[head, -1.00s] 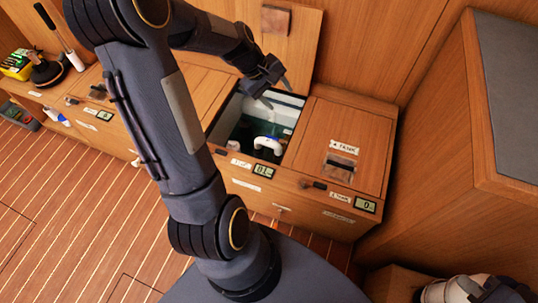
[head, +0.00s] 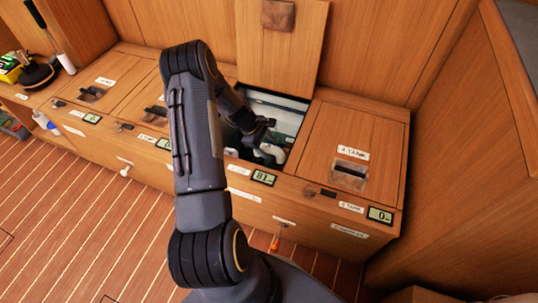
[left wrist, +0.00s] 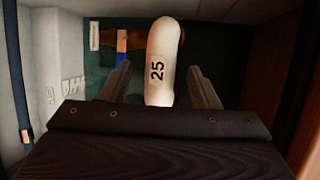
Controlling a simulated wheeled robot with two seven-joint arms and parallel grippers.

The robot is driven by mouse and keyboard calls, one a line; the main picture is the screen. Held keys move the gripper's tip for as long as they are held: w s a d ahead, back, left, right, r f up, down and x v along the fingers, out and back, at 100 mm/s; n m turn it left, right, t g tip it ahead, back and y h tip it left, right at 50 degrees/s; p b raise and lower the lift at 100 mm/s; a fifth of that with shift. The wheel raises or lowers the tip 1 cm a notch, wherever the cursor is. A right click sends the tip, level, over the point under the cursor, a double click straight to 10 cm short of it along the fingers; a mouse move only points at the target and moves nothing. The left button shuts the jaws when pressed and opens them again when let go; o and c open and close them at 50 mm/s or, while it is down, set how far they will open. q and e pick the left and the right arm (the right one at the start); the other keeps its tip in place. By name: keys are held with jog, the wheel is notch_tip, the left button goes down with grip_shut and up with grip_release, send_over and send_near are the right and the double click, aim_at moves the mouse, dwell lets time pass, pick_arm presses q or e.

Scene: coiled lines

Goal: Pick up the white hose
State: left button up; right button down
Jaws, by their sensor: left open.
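The white hose (head: 273,152) shows as a curved white piece inside the open tank (head: 291,104). In the left wrist view the white hose (left wrist: 162,42) is a thick bent tube marked "25". My left gripper (head: 262,135) reaches down into the tank close to the hose. In the left wrist view its two fingers (left wrist: 160,84) are open, one on each side of the hose, with gaps showing. The hose's lower end is hidden behind the gripper body. My right gripper does not show.
The open lid (head: 282,55) stands upright behind the tank. The closed tank 4 lid (head: 350,145) lies to the right. Tank walls surround the gripper closely. A blue piece (left wrist: 122,40) and a brown fitting lie by the hose.

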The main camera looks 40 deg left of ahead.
pick_arm(q)
jog(key=x, duration=0.3)
jog(key=shift+b, duration=0.35)
jog(key=shift+a, duration=0.1)
jog(key=shift+c, duration=0.2)
jog(key=c, duration=1.1)
notch_tip(320, 180, up, 10)
jog(key=p, duration=0.4)
jog(key=shift+c, duration=0.2)
